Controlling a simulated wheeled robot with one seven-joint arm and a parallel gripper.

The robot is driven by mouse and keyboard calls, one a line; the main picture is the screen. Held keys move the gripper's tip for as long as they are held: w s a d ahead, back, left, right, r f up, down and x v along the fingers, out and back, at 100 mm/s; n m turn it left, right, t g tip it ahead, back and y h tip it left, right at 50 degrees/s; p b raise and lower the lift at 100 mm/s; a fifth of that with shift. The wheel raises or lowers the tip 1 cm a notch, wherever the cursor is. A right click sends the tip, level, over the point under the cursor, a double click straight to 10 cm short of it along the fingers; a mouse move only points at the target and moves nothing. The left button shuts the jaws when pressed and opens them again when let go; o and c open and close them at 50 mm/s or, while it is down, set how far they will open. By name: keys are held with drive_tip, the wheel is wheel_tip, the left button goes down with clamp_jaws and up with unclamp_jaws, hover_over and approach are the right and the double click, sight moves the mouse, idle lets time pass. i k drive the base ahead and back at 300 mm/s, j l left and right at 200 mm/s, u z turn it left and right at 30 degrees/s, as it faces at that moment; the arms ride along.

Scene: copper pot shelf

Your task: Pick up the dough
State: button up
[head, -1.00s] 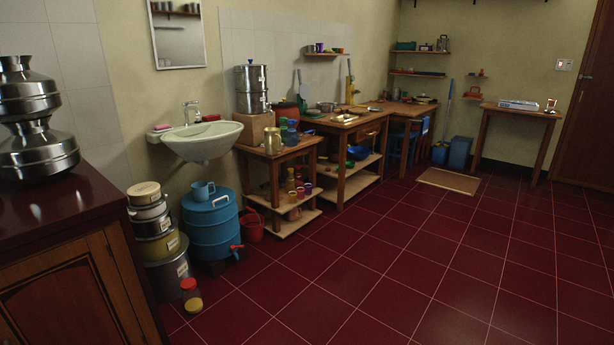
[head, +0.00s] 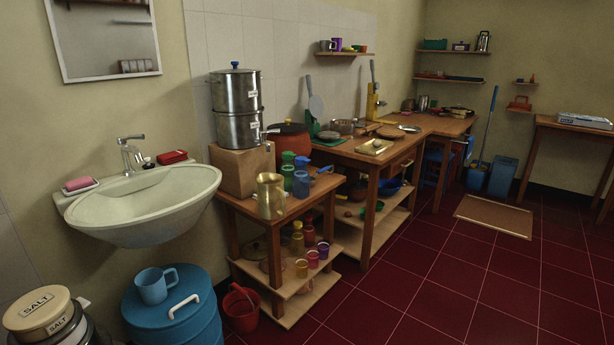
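I cannot make out the dough for certain in the head view. A pale shallow tray (head: 375,147) lies near the front edge of the middle wooden table (head: 345,152), with something pale on it too small to identify. A round wooden board (head: 390,131) and a metal plate (head: 408,128) lie behind it to the right. A metal bowl (head: 341,126) and a grey round piece (head: 328,135) are at its back left. My gripper is not in view.
A sink (head: 145,205), blue drum (head: 175,315) and salt tin (head: 38,312) stand at the left. A low table with a brass jug (head: 270,196) and a red bucket (head: 241,309) are nearer me.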

sight(377, 143)
drive_tip(key=i+z, duration=0.1)
drive_tip(key=i, duration=0.4)
drive_tip(key=i+j+z, duration=0.1)
drive_tip(key=i, duration=0.4)
drive_tip(key=i+j, duration=0.1)
drive_tip(key=i, duration=0.45)
drive_tip(key=i+j+z, duration=0.15)
drive_tip(key=i, duration=0.35)
drive_tip(key=i+j+z, duration=0.1)
drive_tip(key=i, duration=0.4)
